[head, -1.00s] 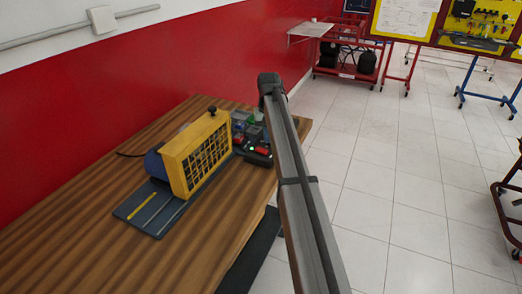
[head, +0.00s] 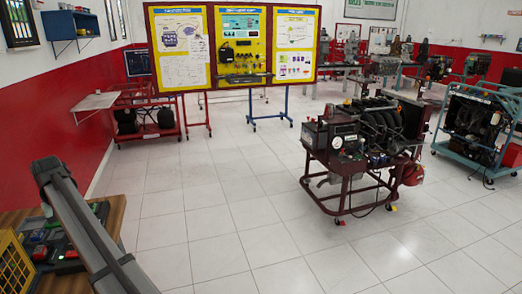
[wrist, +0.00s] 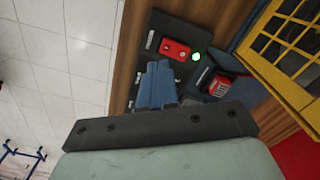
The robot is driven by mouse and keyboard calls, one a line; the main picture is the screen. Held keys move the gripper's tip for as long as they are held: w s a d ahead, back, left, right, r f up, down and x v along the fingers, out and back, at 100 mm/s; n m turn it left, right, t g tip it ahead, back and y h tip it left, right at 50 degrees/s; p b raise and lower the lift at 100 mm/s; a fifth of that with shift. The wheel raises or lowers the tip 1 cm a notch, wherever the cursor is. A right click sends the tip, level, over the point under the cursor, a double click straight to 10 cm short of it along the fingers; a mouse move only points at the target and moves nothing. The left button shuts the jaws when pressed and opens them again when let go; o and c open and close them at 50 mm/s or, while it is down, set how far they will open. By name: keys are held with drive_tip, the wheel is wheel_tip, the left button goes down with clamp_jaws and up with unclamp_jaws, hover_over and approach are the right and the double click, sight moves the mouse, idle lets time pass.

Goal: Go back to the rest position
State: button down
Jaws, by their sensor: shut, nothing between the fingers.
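My gripper (wrist: 160,82) shows in the wrist view as blue-grey fingers, shut with nothing between them. It points at the wooden table (wrist: 125,75), over a dark panel (wrist: 163,28) with a red box (wrist: 174,49) and a lit green button (wrist: 196,56). I cannot tell the height of the fingers above the panel.
The yellow guard (head: 13,265) stands on the table at far left in the head view; it also shows in the wrist view (wrist: 285,45). An engine trainer (head: 365,140) on a wheeled red stand is at right. Yellow display boards (head: 235,48) stand behind. Tiled floor between is clear.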

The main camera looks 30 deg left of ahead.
drive_tip(key=w+d+f+m+h, duration=0.1)
drive_tip(key=w+d+f+m, duration=0.2)
drive_tip(key=w+d+f, duration=2)
drive_tip(key=w+d+f+m+g, duration=0.1)
drive_tip(key=w+d+f, duration=0.1)
drive_tip(key=d+f, duration=0.65)
drive_tip(key=w+d+f+m+g+h, duration=0.15)
drive_tip(key=d+f, duration=0.35)
drive_tip(key=d, duration=0.6)
drive_tip(key=w+d+f+m, duration=0.25)
drive_tip(key=d+f, duration=0.35)
drive_tip(key=d, duration=0.3)
drive_tip(key=s+d+f+m+g, duration=0.1)
drive_tip(key=s+d+f, duration=0.25)
drive_tip(key=d, duration=0.65)
drive_tip(key=s+d+f+m, duration=0.1)
drive_tip(key=s+d+f, duration=0.25)
drive_tip(key=d, duration=0.55)
drive_tip(key=s+d+f+m+g, duration=0.15)
drive_tip(key=d+f, duration=0.25)
drive_tip(key=d, duration=0.6)
drive_tip(key=s+d+f+m+g+y, duration=0.1)
drive_tip(key=s+d, duration=0.7)
drive_tip(key=s, duration=0.3)
drive_tip(key=s+d+f+m+y, duration=0.1)
drive_tip(key=s+d+m, duration=0.1)
drive_tip(key=s+d, duration=0.6)
drive_tip(key=s, duration=0.3)
drive_tip(key=shift+f+g, duration=0.25)
drive_tip(key=shift+g, duration=0.15)
